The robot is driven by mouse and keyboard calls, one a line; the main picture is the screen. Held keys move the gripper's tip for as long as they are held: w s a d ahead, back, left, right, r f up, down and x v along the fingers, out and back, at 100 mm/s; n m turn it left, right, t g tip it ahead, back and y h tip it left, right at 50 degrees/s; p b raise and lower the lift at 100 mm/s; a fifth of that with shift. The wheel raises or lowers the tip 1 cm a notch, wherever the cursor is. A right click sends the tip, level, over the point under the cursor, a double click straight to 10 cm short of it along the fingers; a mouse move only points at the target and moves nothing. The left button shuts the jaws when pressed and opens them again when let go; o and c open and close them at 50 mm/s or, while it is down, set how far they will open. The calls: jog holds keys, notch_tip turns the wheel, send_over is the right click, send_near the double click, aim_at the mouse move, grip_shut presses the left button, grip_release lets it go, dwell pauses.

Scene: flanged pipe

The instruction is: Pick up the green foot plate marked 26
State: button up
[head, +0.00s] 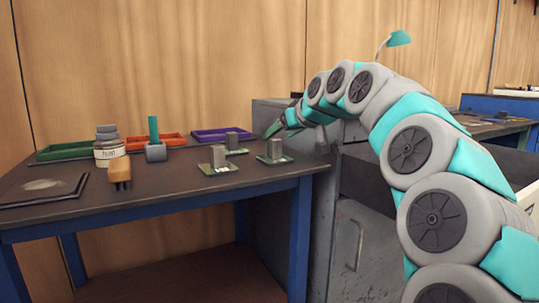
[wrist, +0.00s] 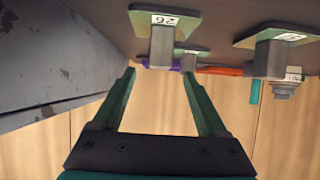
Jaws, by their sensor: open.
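The green foot plate marked 26 (wrist: 140,20) is near the top of the wrist view, which shows the scene upside down. It lies flat with a grey upright block on it. In the head view it appears to be the rightmost plate (head: 285,159) near the table's right end. My gripper (head: 272,130) is open and empty, above and behind that plate in the head view. In the wrist view the open green fingers (wrist: 158,62) point toward the plates, apart from them.
Two similar plates lie close by, one to the left (head: 219,170) and one behind (head: 238,152). A paint jar (head: 109,153), a brush (head: 120,170), a teal-handled tool (head: 155,150) and green, orange and purple trays (head: 222,134) stand further left. A grey cabinet (head: 272,112) adjoins the table's right end.

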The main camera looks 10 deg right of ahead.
aim_at(270, 142)
jog(key=x, duration=0.7)
jog(key=shift+w+f, duration=0.15)
jog(key=shift+f, duration=0.1)
grip_shut()
dwell(0.4)
dwell(0.8)
